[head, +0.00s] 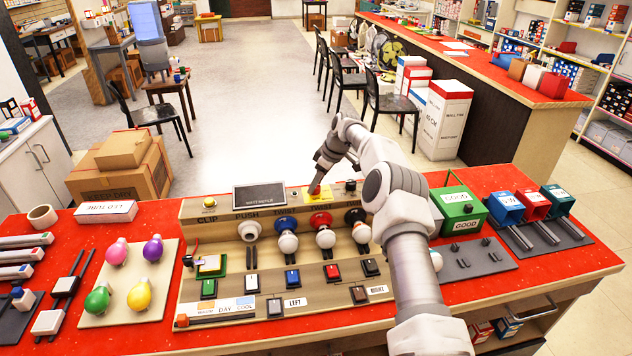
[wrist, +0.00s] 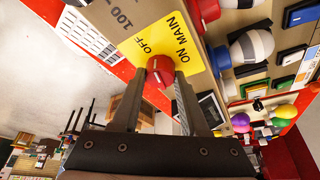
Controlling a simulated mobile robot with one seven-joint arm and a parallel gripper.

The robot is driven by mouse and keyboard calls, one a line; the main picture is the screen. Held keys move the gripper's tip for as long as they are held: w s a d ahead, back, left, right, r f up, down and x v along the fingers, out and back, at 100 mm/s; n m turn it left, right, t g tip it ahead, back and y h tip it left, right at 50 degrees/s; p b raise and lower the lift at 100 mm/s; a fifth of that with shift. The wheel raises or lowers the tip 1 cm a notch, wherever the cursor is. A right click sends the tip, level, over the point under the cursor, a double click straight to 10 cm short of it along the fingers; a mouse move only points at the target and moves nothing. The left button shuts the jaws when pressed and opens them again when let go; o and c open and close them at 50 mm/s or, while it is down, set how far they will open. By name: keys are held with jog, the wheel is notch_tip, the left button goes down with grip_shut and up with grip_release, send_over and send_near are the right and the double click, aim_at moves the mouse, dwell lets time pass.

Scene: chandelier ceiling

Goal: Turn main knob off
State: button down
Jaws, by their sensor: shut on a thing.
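The main knob (wrist: 160,68) is red and sits on a yellow plate (wrist: 176,40) marked OFF and ON MAIN in the wrist view. My gripper (wrist: 162,84) has one finger on each side of the knob and is shut on it. A small pale mark shows on the knob's face, but I cannot tell surely which label it points to. In the head view, my gripper (head: 316,184) reaches down to the yellow plate (head: 324,197) at the back of the panel, and its fingers partly hide the knob.
The beige test panel (head: 222,262) carries several bulbs, sockets and rocker switches in front of my arm. A dark display (head: 259,195) stands left of the yellow plate. A green box (head: 458,212) is to the right. A bulb tray (head: 95,318) lies left on the red counter.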

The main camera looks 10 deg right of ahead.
jog(key=shift+n+g+p, duration=0.3)
jog(key=shift+n+p, duration=0.1)
jog(key=shift+n, duration=0.3)
dwell(0.4)
jog(key=shift+c, duration=2.1)
grip_release()
jog(key=v, duration=1.7)
jog(key=shift+d+r, duration=0.15)
jog(key=shift+d, duration=0.05)
